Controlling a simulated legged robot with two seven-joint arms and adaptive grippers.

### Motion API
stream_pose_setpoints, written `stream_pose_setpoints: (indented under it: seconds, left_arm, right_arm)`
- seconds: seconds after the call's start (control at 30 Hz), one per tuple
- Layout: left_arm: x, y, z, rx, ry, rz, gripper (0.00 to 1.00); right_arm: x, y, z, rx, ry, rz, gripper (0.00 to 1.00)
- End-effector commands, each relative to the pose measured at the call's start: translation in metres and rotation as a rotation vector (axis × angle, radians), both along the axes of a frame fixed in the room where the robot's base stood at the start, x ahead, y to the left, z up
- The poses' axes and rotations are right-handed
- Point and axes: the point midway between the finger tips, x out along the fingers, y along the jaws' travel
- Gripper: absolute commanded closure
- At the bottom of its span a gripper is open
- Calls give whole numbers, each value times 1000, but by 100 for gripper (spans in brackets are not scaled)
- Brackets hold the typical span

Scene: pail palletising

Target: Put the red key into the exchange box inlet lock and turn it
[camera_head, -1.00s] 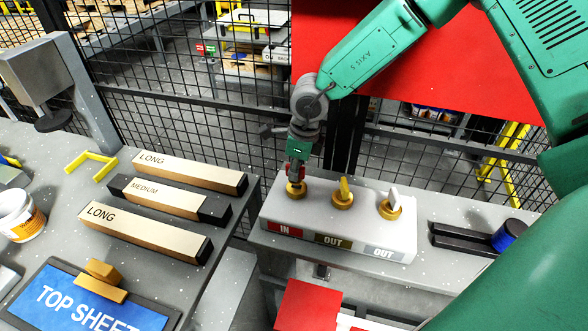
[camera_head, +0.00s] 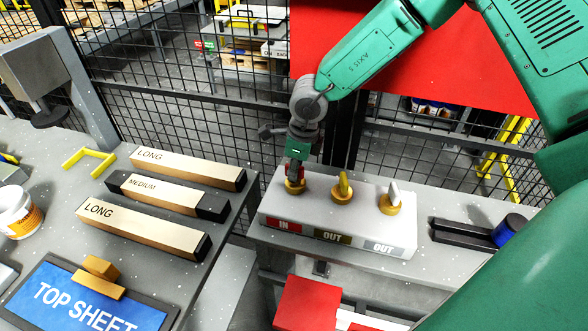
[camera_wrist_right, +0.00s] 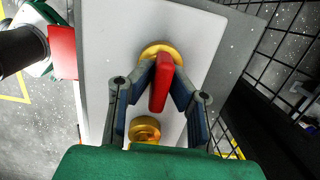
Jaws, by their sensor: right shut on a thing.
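The exchange box (camera_head: 340,222) is a white block with three brass locks along its top and plates reading IN, OUT and OUT. My right gripper (camera_head: 295,170) is over the lock above the red IN plate (camera_head: 283,226). In the right wrist view my right gripper (camera_wrist_right: 160,90) is shut on the red key (camera_wrist_right: 161,82). The key stands at the brass inlet lock (camera_wrist_right: 158,48); its tip is hidden, so how deep it sits cannot be told. A yellow key (camera_head: 343,183) and a white key (camera_head: 393,192) stand in the other two locks. My left gripper is not in view.
A mesh fence (camera_head: 190,95) rises behind the tables. Long and medium labelled blocks (camera_head: 145,225), a blue TOP SHEET panel (camera_head: 80,300) and a white pail (camera_head: 18,213) are on the left table. A dark holder with a blue cylinder (camera_head: 508,230) lies right of the box.

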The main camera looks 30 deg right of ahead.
Motion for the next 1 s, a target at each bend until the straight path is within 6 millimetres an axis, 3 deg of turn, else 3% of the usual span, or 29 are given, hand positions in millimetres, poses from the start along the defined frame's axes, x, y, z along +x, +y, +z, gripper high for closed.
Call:
stream_pose_setpoints:
  seconds: [0.27, 0.3, 0.37, 0.77, 1.0]
  left_arm:
    - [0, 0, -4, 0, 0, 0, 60]
    - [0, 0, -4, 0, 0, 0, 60]
    - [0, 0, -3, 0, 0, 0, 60]
    - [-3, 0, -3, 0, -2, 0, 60]
    - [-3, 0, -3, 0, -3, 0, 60]
  right_arm:
    - [0, 0, -8, 0, 0, -1, 100]
    - [0, 0, -8, 1, -1, -1, 84]
    - [0, 0, -7, 1, -1, -1, 63]
    - [0, 0, -2, 1, -1, -1, 63]
    - [-4, -5, 40, 4, -4, -3, 63]
